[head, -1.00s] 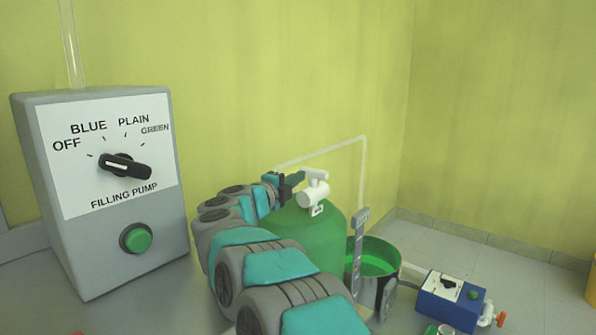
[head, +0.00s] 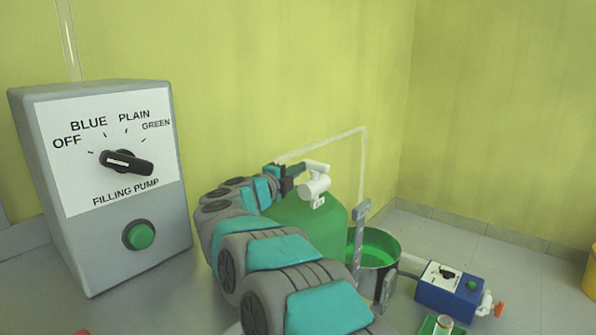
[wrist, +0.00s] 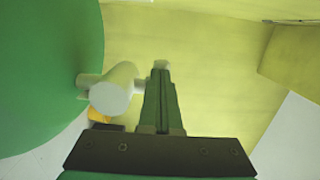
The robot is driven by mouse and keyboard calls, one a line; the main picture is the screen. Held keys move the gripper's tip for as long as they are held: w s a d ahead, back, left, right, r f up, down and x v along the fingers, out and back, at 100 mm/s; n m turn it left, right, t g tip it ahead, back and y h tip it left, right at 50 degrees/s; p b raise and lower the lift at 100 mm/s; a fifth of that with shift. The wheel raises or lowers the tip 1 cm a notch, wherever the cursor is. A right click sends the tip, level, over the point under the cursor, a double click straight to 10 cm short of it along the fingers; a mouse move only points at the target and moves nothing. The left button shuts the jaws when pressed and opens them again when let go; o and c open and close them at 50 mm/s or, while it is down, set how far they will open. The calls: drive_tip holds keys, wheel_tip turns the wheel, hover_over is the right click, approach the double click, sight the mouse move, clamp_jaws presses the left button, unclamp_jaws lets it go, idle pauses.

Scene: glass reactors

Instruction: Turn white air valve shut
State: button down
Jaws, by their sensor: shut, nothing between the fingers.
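The white air valve (head: 316,184) sits at the top of the green vessel (head: 306,222), with a white handle bar above its round body. In the wrist view the valve (wrist: 112,92) sticks out from the green vessel (wrist: 45,75) on the left. My gripper (head: 300,169) is beside the valve's upper part, to its left in the head view. In the wrist view my gripper's fingers (wrist: 161,72) are together and empty, just right of the valve. I cannot tell whether they touch it.
A grey filling pump box (head: 105,185) with a dial and green button stands on the left. A metal pot (head: 376,258) with green inside stands right of the vessel. A blue box (head: 448,292) is on the lower right. A white pipe (head: 363,165) runs behind.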

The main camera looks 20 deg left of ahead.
wheel_tip(320, 180, up, 4)
drive_tip(key=shift+f, duration=0.2)
drive_tip(key=shift+s+d+f, duration=0.15)
drive_tip(key=shift+s, duration=0.1)
drive_tip(key=s+d+r+b, duration=0.2)
drive_tip(key=s+d+b, duration=0.1)
drive_tip(key=s+d, duration=0.8)
wheel_tip(320, 180, up, 3)
drive_tip(key=w+a+n+y, duration=0.2)
drive_tip(key=n+y, duration=0.6)
drive_tip(key=s+d+f+n+g, duration=0.65)
drive_tip(key=d+f, duration=0.25)
drive_tip(key=f, duration=0.2)
drive_tip(key=s+d+f+n+g, duration=0.5)
drive_tip(key=s+d+f, duration=0.3)
drive_tip(key=f, duration=0.4)
drive_tip(key=s+d+f+g+h, duration=0.2)
drive_tip(key=s+d+f+g, duration=0.2)
drive_tip(key=s+d, duration=0.6)
drive_tip(key=s+d+f+g+h, duration=0.3)
drive_tip(key=s+d+f, duration=0.3)
drive_tip(key=s+d, duration=0.5)
drive_tip(key=s+g, duration=0.1)
drive_tip(key=s, duration=0.2)
drive_tip(key=shift+d+f, duration=0.25)
drive_tip(key=shift+s, duration=0.1)
